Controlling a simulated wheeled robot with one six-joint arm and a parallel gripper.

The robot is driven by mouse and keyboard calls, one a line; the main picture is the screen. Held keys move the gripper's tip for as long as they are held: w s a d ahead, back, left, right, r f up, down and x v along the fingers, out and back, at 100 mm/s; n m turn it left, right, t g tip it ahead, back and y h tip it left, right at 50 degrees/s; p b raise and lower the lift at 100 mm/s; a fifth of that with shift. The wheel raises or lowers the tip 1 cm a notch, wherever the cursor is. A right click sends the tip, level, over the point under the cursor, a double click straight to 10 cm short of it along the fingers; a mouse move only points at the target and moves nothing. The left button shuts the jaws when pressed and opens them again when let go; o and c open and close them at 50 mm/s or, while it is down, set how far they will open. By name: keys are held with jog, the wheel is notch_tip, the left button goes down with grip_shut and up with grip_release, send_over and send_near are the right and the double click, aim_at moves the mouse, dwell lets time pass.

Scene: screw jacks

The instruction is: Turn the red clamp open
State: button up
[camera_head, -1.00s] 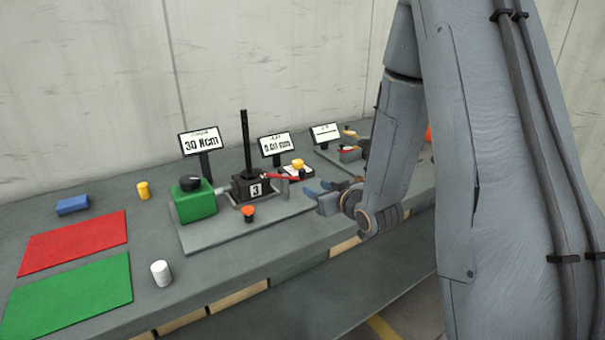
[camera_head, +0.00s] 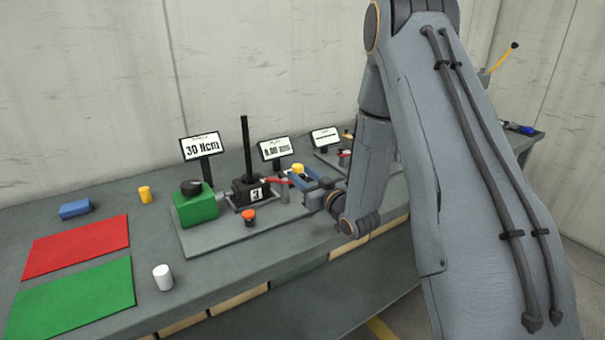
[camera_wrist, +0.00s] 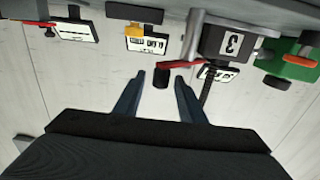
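The red clamp (camera_head: 279,181) is a thin red lever beside the black block marked 3 (camera_head: 240,191). In the wrist view, which is upside down, the red lever (camera_wrist: 182,64) runs out from near the block and ends in a dark knob (camera_wrist: 161,78). My gripper (camera_head: 308,181) is at the right of the clamp, its blue fingers apart. In the wrist view my gripper (camera_wrist: 160,88) is open and empty, with the knob seen between and just beyond its fingertips. I cannot tell whether a finger touches it.
A green box with a black knob (camera_head: 195,206) and an orange button (camera_head: 249,216) share the grey plate. Signs reading 30 Ncm (camera_head: 203,147) and 0.00 mm (camera_head: 274,148) stand behind. A yellow-topped part (camera_head: 298,168) is close to my fingers. A white cylinder (camera_head: 163,277) stands left.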

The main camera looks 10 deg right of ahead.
jog(key=shift+w+a, duration=0.1)
jog(key=shift+w, duration=0.1)
jog(key=shift+c, duration=0.3)
grip_shut()
jog(key=shift+s, duration=0.1)
jog(key=s+a+m+g+h+b, duration=0.1)
jog(key=a+m+g+h+b, duration=0.2)
jog(key=m+h, duration=0.6)
jog(key=s+a+m+g+h+b, duration=0.1)
jog(key=a+m+g+h+b, duration=0.3)
jog(key=m+g+h, duration=0.4)
jog(key=shift+m+h, duration=0.5)
jog(key=shift+h, duration=2.3)
jog(key=shift+a+r+g, duration=0.1)
jog(key=shift+g, duration=0.4)
